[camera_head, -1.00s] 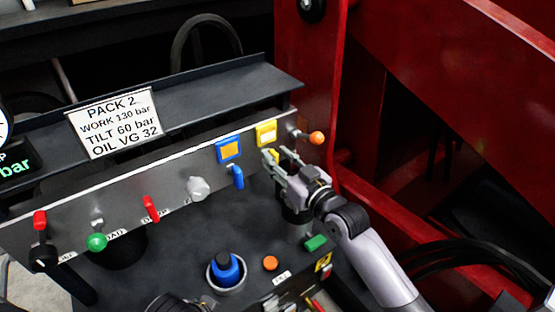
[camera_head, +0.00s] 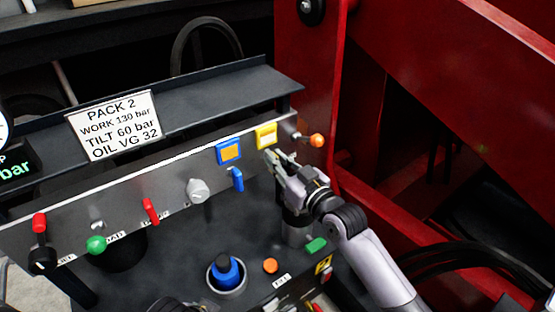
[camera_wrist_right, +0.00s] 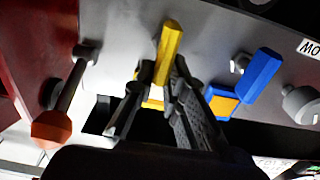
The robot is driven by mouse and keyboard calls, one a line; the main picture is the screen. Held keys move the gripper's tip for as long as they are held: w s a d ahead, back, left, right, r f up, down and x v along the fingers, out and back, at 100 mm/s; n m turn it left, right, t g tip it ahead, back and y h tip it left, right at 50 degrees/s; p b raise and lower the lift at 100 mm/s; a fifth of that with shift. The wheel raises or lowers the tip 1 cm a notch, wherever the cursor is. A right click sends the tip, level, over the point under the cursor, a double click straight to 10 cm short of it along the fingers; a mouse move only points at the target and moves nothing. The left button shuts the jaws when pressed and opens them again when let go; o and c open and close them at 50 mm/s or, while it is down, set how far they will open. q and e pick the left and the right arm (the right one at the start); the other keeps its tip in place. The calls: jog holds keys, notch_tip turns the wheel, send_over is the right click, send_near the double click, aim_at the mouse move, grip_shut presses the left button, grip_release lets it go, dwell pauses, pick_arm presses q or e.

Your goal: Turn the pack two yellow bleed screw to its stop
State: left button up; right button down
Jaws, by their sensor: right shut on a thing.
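The yellow bleed screw (camera_wrist_right: 170,50) has a bar-shaped handle and shows in the right wrist view, between my fingertips. In the head view my fingers hide most of it, below a yellow-framed plate (camera_head: 266,136) on the grey panel. My right gripper (camera_head: 273,160) is at the right end of the panel. It is shut on the yellow handle, with a finger on each side (camera_wrist_right: 160,78). My left gripper is not in view.
A blue handle (camera_head: 237,179) hangs close beside my right gripper, and an orange-knobbed lever (camera_head: 316,140) is on its other side. Further left are a grey knob (camera_head: 197,190) and a red handle (camera_head: 151,211). A red steel frame (camera_head: 310,80) rises behind.

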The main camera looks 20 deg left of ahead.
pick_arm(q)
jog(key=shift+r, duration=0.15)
pick_arm(e)
jog(key=shift+m, duration=0.3)
pick_arm(q)
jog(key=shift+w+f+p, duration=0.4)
jog(key=shift+p, duration=0.55)
pick_arm(e)
jog(key=shift+w+d+f+m, duration=0.3)
jog(key=shift+f+m, duration=0.1)
jog(key=shift+m, duration=2.5)
jog(key=shift+w+d+f+m, duration=0.2)
jog(key=shift+w+f+m, duration=0.15)
jog(key=shift+m, duration=2.55)
jog(key=shift+w+d+f+m, duration=0.25)
jog(key=shift+f+m, duration=0.2)
jog(key=shift+m, duration=2.45)
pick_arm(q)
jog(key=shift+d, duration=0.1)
pick_arm(e)
jog(key=c, duration=1.7)
grip_release()
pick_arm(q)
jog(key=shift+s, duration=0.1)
pick_arm(e)
jog(key=shift+o, duration=0.5)
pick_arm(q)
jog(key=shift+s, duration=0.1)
